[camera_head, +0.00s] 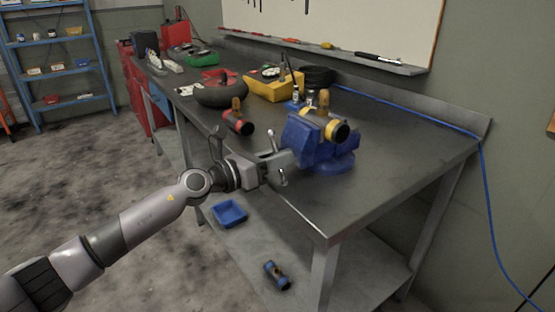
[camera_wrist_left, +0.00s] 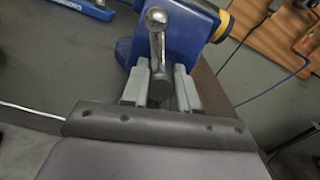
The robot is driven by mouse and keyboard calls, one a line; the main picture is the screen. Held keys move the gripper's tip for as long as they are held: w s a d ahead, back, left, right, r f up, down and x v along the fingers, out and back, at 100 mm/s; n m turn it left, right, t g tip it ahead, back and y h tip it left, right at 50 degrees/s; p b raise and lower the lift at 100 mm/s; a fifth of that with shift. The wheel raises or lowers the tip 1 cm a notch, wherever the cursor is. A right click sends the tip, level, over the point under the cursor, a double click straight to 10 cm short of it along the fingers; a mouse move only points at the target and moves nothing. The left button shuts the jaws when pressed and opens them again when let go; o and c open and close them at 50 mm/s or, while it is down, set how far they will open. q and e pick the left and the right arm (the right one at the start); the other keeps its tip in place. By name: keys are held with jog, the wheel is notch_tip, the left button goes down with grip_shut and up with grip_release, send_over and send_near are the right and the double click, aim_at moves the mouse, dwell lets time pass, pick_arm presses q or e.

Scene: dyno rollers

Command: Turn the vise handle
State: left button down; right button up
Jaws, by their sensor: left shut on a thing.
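A blue vise (camera_head: 318,140) is mounted near the front edge of the workbench. It also shows in the wrist view (camera_wrist_left: 190,38). A roller (camera_head: 326,122) with a yellow ring and a dark end sits at its top. The metal vise handle (camera_wrist_left: 157,45) has a ball end and stands roughly upright in the wrist view; its upper ball (camera_head: 272,137) shows in the head view. My left gripper (camera_head: 278,165) reaches in from the left at the vise's front. Its fingers (camera_wrist_left: 160,80) are shut on the handle, one on each side. My right gripper is out of view.
A red-and-black roller (camera_head: 238,122), a dark ring (camera_head: 221,93) and a yellow box (camera_head: 273,86) lie behind on the bench. A blue tray (camera_head: 229,213) and another roller (camera_head: 277,274) lie below on the lower shelf. The bench's right part is clear.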

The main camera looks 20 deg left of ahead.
pick_arm(q)
jog(key=shift+f, duration=0.2)
jog(key=c, duration=1.1)
grip_release()
jog(key=shift+c, duration=0.2)
jog(key=shift+o, duration=1.4)
jog(key=shift+s+a, duration=0.1)
jog(key=shift+a, duration=0.05)
jog(key=shift+r, duration=0.15)
jog(key=v, duration=0.7)
